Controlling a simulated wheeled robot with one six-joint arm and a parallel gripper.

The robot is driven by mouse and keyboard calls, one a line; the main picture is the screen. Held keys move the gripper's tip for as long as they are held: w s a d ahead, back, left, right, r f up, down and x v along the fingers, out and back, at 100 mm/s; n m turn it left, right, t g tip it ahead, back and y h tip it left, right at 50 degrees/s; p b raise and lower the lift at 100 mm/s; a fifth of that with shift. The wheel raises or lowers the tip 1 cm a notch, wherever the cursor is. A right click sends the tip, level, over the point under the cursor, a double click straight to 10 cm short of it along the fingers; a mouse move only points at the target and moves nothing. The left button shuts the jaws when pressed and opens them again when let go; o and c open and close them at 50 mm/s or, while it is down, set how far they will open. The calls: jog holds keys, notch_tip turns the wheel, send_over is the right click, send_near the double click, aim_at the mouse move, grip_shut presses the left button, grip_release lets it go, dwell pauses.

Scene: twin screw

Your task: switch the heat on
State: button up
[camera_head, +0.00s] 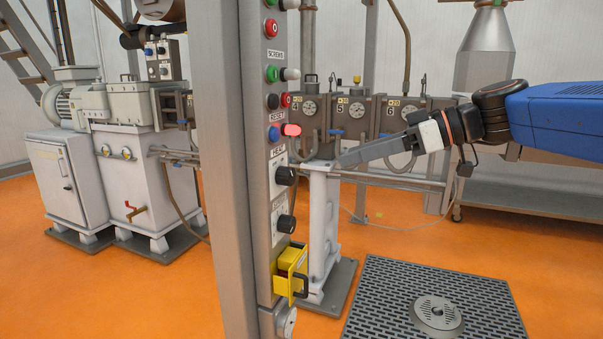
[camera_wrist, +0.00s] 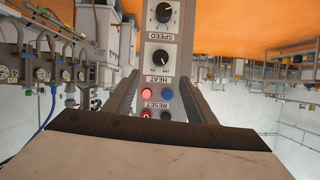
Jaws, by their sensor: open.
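The HEAT knob (camera_head: 286,176) is a round black dial on the grey control panel, under its HEAT label. In the upside-down wrist view the HEAT knob (camera_wrist: 167,65) shows with a white scale around it; its exact setting is too small to read. My gripper (camera_head: 340,163) is open and empty, pointing left toward the panel, apart from the knob. In the wrist view the two fingers of my gripper (camera_wrist: 160,98) stand to either side of the panel's RESET area. The SPEED knob (camera_head: 286,224) is below the HEAT knob.
A blue button (camera_head: 273,133) and a bright red lamp (camera_head: 291,130) sit just above the HEAT label. A yellow box with a handle (camera_head: 290,270) juts out lower down. A grey post (camera_head: 228,200) stands left of the panel. Machine barrels (camera_head: 352,112) lie behind.

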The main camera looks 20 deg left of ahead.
aim_at(293, 174)
jog(key=x, duration=1.4)
jog(key=shift+s+a+f, duration=0.1)
jog(key=shift+a+f, duration=0.1)
jog(key=shift+c, duration=0.2)
jog(key=c, duration=1)
